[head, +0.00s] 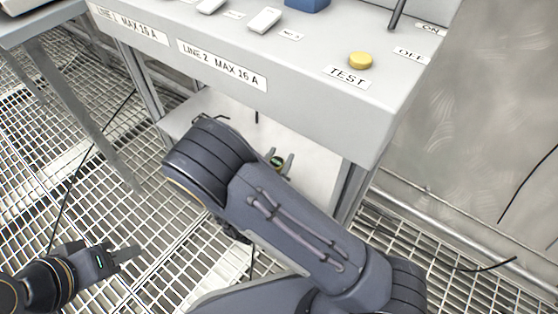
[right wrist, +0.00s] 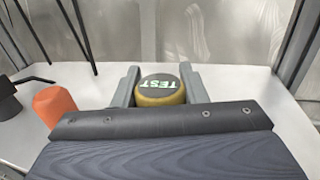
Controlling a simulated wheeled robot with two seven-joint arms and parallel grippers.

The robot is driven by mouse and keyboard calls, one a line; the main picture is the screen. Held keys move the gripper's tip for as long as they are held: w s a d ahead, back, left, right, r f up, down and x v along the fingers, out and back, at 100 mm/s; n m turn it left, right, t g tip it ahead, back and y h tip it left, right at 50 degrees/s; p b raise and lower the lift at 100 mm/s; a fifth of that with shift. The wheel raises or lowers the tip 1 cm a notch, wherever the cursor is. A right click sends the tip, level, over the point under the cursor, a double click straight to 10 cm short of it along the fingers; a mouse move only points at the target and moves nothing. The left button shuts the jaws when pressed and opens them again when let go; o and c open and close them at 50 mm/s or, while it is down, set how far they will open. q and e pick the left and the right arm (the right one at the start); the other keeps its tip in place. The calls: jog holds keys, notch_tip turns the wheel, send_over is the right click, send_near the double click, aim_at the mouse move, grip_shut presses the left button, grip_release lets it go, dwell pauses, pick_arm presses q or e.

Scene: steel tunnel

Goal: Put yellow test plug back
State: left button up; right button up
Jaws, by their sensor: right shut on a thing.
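The yellow test plug (right wrist: 160,91) has a dark top marked TEST and a yellow side. My right gripper (right wrist: 158,86) is shut on it, one finger on each side. In the head view my right gripper (head: 278,163) is below the panel's front edge, over the lower shelf, mostly hidden by my arm. Whether the plug touches the shelf I cannot tell. On the panel (head: 310,95), a round yellow piece (head: 360,60) sits behind the TEST label (head: 347,77). My left gripper (head: 125,256) is open and empty at the lower left, over the grating.
The white lower shelf (right wrist: 240,82) holds an orange object (right wrist: 56,105) and a black piece (right wrist: 7,95) left of the plug. Black cables hang behind. On the panel are white switches (head: 264,20), a blue block (head: 307,3) and ON/OFF labels. The panel overhangs the shelf.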

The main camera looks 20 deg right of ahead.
jog(key=shift+f, duration=0.1)
jog(key=o, duration=1.1)
jog(key=shift+a+r, duration=0.1)
jog(key=shift+r, duration=0.15)
jog(key=v, duration=1.2)
